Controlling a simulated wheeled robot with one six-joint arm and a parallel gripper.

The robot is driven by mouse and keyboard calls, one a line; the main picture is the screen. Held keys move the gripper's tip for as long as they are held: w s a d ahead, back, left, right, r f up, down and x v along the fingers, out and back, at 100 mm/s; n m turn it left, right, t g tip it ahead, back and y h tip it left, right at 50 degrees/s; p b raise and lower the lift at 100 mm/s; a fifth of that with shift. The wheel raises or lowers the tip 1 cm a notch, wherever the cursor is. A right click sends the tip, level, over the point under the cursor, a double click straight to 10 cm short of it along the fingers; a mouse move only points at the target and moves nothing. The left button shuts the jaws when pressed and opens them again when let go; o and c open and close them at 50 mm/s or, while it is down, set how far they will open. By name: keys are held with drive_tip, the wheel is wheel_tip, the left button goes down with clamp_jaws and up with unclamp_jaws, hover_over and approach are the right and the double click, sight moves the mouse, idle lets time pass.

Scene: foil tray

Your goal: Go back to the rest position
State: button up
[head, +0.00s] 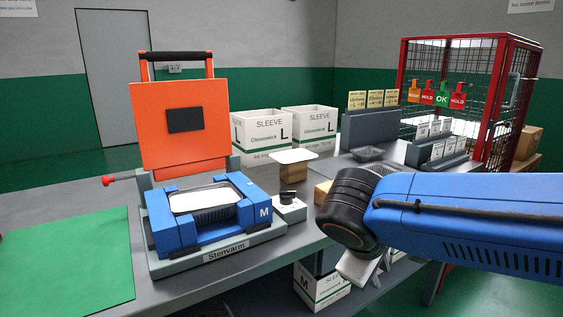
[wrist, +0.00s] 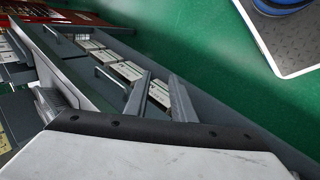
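My gripper (wrist: 160,98) shows in the wrist view as two dark grey fingers with a gap between them and nothing held. In the head view my gripper (head: 362,268) is in front of the bench's front edge, right of the sealing machine, partly hidden by my blue arm. A foil tray (head: 208,214) with a white top sits in the blue frame (head: 172,232) of the machine marked Stenvarm. The machine's orange lid (head: 150,115) stands raised.
The grey bench (head: 60,192) carries a green mat (head: 70,262) at left. A white card (head: 295,156) lies on a brown block. SLEEVE boxes (head: 262,137) stand behind; another carton (head: 320,288) sits below.

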drive_tip(key=s+d+f+m+y, duration=0.4)
drive_tip(key=s+d+f+m, duration=0.3)
drive_tip(key=s+d+m, duration=0.1)
drive_tip(key=shift+d+m+y, duration=0.3)
drive_tip(key=shift+d, duration=0.35)
drive_tip(key=shift+s, duration=0.1)
